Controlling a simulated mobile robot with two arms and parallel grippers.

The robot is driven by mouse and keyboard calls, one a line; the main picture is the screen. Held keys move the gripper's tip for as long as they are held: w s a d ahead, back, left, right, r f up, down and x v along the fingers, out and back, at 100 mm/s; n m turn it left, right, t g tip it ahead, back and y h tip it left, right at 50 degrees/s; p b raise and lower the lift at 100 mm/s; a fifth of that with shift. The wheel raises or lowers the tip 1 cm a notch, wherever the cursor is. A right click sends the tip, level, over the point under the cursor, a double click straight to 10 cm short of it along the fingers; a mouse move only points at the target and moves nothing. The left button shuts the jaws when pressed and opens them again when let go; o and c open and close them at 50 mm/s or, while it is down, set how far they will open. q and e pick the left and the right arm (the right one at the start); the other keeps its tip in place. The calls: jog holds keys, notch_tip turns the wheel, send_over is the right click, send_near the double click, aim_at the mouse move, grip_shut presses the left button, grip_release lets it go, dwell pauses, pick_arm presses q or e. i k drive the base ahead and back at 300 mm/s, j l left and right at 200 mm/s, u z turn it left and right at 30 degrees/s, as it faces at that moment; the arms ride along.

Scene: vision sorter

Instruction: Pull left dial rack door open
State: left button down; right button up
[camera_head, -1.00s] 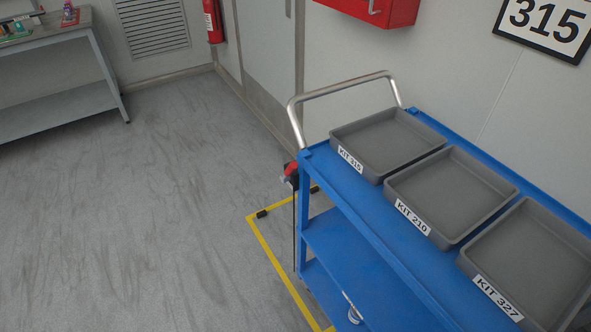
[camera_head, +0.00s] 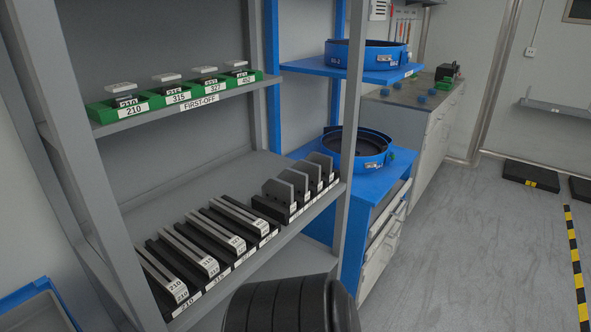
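I cannot make out a dial rack door in the head view. A grey open shelf rack (camera_head: 215,166) fills the left and middle. Its lower shelf holds black holders (camera_head: 215,262) with labelled light bars and several upright grey plates (camera_head: 302,178). Its upper shelf carries green bins (camera_head: 183,97) marked 210, 315, 327 and one hard to read. Neither of my grippers is in view. A black ribbed rounded form at the bottom centre covers part of the rack's front.
A blue stand (camera_head: 372,185) behind the rack holds blue round bowls (camera_head: 353,148). A grey-topped cabinet (camera_head: 415,120) stands further back. A blue tray (camera_head: 40,300) edges in at lower left. Floor (camera_head: 480,250) is clear on the right, crossed by yellow-black tape (camera_head: 577,265).

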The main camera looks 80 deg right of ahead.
aim_at(371, 271)
jog(key=z, duration=3.4)
jog(key=i+l+u, duration=0.35)
jog(key=i+l, duration=0.15)
jog(key=i+l+u, duration=0.3)
jog(key=i+l, duration=0.35)
